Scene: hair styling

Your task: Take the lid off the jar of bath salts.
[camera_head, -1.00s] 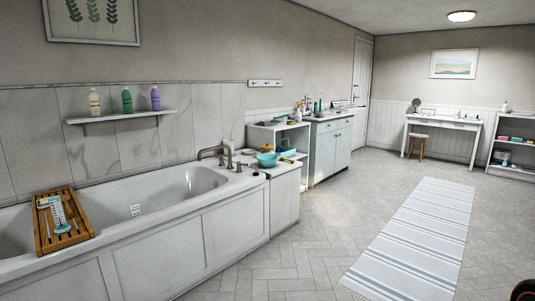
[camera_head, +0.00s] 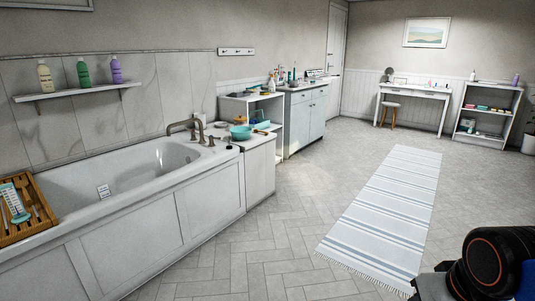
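I cannot make out the jar of bath salts or its lid for certain in the head view. Small items stand on the low cabinet (camera_head: 259,172) at the tub's far end, among them a teal bowl (camera_head: 241,133) and an orange-topped thing (camera_head: 240,119) behind it. They are too small to tell whether one is the jar. Part of my own arm, dark with an orange ring, shows at the lower right. My gripper is not in view.
The white bathtub (camera_head: 178,200) fills the left, with a wooden tray (camera_head: 36,224) across it. A wall shelf (camera_head: 75,93) holds bottles. A striped rug (camera_head: 388,210) lies on open floor. A dressing table (camera_head: 414,97) and shelf unit (camera_head: 487,110) stand at the back.

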